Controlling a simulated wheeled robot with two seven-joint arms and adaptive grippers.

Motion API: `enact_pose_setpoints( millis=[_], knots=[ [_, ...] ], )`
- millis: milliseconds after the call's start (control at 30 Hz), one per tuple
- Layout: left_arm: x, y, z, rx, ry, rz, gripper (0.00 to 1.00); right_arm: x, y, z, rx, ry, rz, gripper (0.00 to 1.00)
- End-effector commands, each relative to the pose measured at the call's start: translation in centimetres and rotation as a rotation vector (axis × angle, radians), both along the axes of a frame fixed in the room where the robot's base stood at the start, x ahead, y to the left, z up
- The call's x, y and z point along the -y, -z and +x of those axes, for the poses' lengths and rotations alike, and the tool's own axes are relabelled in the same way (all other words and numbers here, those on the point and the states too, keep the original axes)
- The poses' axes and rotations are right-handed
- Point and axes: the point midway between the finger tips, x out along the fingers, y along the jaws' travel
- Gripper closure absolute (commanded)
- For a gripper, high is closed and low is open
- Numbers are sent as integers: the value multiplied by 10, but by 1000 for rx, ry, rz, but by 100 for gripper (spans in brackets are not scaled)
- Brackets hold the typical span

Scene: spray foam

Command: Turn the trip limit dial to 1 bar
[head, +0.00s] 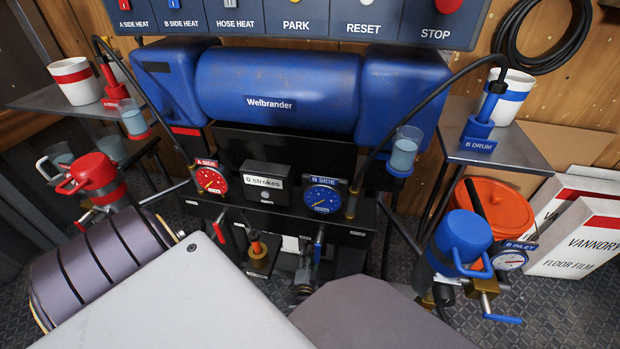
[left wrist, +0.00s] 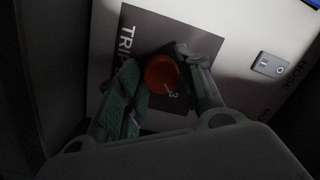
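In the left wrist view, an orange-red round dial (left wrist: 161,74) sits on a dark square plate (left wrist: 150,30) marked "TRIP"; the rest of the lettering is hidden. A "3" shows beside the dial; the 1 bar mark and the dial's pointer cannot be made out. My left gripper (left wrist: 163,72) has one finger on each side of the dial, and both appear to touch it. The dial does not show in the head view. My right gripper is in neither view.
In the left wrist view, a small switch (left wrist: 268,66) sits on the pale panel to the right. The head view shows a blue Welbrander machine (head: 275,85), a red gauge (head: 211,180), a blue gauge (head: 323,199), and an orange bucket (head: 489,202) at right.

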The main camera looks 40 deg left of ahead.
Motion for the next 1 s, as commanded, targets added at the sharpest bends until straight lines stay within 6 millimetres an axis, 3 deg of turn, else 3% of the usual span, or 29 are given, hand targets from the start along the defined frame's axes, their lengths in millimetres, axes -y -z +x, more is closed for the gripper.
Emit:
enact_pose_setpoints(
  millis=[167,567,1000],
  knots=[
    [0,0,0,0,0,0,89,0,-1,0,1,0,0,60],
    [0,0,0,22,0,-42,89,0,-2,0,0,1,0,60],
    [1,-1,0,143,1,-262,89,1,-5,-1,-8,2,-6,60]
  ],
)
